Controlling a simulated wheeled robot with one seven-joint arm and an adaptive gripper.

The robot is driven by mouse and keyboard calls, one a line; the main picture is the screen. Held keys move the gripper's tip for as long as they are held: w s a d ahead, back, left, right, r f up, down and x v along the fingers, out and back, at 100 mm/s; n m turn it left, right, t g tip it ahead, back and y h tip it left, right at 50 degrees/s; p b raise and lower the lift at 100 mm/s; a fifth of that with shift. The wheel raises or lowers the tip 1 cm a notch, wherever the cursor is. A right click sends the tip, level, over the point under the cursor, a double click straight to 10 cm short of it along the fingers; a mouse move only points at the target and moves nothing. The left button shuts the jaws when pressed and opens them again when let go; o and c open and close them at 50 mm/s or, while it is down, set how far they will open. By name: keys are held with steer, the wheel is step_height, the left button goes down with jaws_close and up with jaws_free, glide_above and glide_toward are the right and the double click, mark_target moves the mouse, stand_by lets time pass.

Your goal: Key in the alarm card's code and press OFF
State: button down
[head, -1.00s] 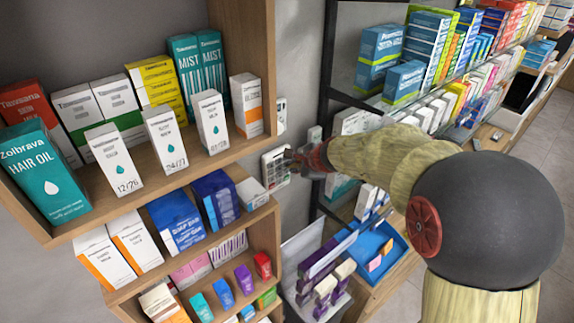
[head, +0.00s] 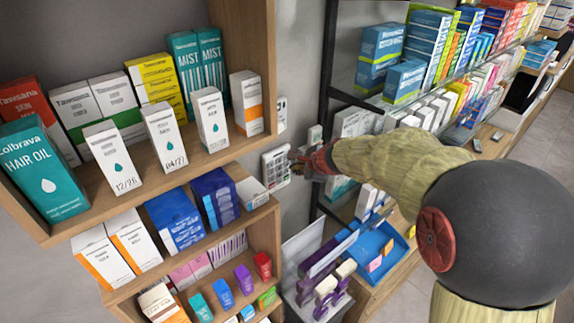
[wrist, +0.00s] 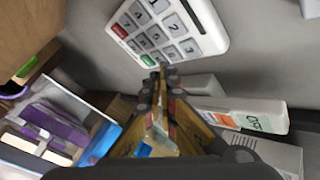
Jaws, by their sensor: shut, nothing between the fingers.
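A white keypad (head: 276,166) with grey keys hangs on the grey wall, right of the wooden shelves. The wrist view shows the keypad (wrist: 172,28) at the top, with grey digit keys and a red key at its left corner. My gripper (head: 296,161) is at the keypad's right edge in the head view. In the wrist view my gripper (wrist: 163,72) is shut and empty, its tips just below the keypad's lower edge. I cannot tell whether they touch it. A small white plate (head: 282,113) on the wall above may be the alarm card; its writing is unreadable.
A small white fixture (head: 314,135) is on the wall right of the keypad. Wooden shelves (head: 262,62) with boxes stand left, and glass shelving (head: 350,98) right. In the wrist view a white box (wrist: 240,113) with orange and green marks lies right of my fingers.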

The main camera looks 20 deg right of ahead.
steer(key=s, duration=0.1)
steer(key=s+d+b, duration=0.1)
steer(key=s, duration=0.1)
steer(key=s+d, duration=0.1)
steer(key=shift+s+b, duration=0.35)
steer(key=shift+b, duration=0.05)
stand_by(1.8)
steer(key=s+a+f+n+g+b, duration=0.1)
steer(key=s+a+f+n+b, duration=0.3)
steer(key=s+a+n+b, duration=0.25)
steer(key=s+a+f+n+g+b, duration=0.1)
steer(key=s+a+f+n+b, duration=0.25)
steer(key=s+n+b, duration=0.4)
steer(key=s+d+f+n+h+b, duration=0.1)
steer(key=s+f+n+b, duration=0.2)
steer(key=s+f+b, duration=0.3)
steer(key=s+d+f+n+g+b, duration=0.1)
steer(key=s+f+n+b, duration=0.3)
steer(key=s, duration=0.7)
step_height(320, 180, down, 2)
steer(key=shift+d+f+n+h+b, duration=0.1)
steer(key=shift+d+n+h+b, duration=0.25)
steer(key=shift+b, duration=0.5)
